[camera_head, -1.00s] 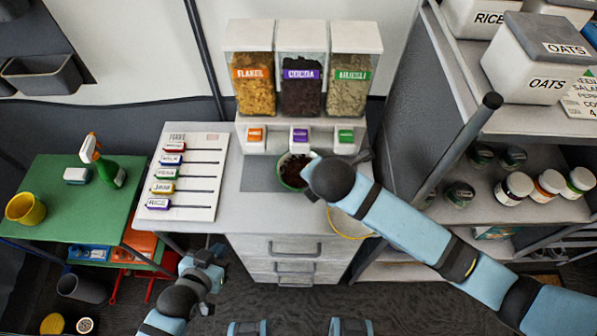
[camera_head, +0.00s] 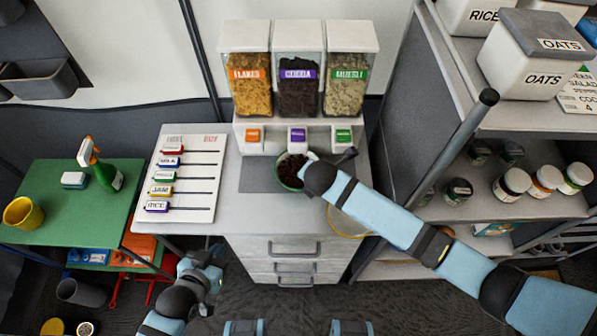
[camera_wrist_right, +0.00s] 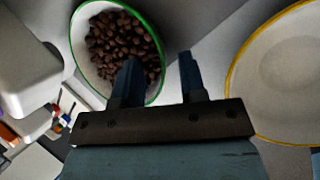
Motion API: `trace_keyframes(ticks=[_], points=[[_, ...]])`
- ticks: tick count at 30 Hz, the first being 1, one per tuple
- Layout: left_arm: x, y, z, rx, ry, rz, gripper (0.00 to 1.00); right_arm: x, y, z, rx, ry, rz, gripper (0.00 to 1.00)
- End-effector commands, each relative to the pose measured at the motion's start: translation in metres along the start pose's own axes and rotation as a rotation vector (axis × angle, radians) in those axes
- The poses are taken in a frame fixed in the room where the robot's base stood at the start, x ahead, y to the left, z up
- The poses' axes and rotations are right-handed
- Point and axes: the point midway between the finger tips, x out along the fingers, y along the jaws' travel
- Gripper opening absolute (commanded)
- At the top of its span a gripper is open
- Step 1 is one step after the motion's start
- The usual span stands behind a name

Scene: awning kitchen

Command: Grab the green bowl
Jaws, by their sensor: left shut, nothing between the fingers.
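The green bowl (camera_head: 281,179) stands on the counter below the dispensers and holds brown pieces. Its green rim and white inside show in the right wrist view (camera_wrist_right: 80,50). My right gripper (camera_wrist_right: 160,72) is open, one finger over the bowl's inside and the other outside its rim, with the rim between them. I cannot tell whether the fingers touch it. In the head view my right wrist hides most of that gripper and part of the bowl. My left gripper (camera_head: 214,262) is shut and empty, low in front of the counter, away from the bowl.
A yellow-rimmed dish (camera_wrist_right: 275,80) lies right of the bowl, partly under my right arm. The cereal dispensers (camera_head: 298,85) stand behind the bowl. A slider board (camera_head: 182,175) lies to its left. Shelves with jars (camera_head: 512,186) stand at the right.

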Motion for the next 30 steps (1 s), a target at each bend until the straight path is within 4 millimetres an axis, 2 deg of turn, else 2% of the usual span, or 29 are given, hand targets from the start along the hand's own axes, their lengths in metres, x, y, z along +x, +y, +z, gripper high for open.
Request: trace_keyframes(ticks=[4,12,13,18,30], points=[[0.000,0.000,-0.001,0.001,0.001,0.000,0.00,0.019,0.000,0.000,0.000,0.000,-0.001,0.38],[-0.001,0.000,-0.003,0.002,0.004,0.000,0.00,0.023,0.000,0.000,-0.001,0.000,0.001,0.38],[-0.001,0.000,-0.003,0.002,0.005,0.000,0.00,0.023,0.000,0.000,-0.001,0.000,0.001,0.36],[-0.001,0.000,-0.004,0.002,0.006,0.001,0.00,0.023,0.000,0.000,0.000,0.000,0.001,0.00],[-0.001,0.000,-0.003,0.002,0.006,0.001,0.00,0.021,0.001,0.001,0.000,0.000,0.002,0.00]])
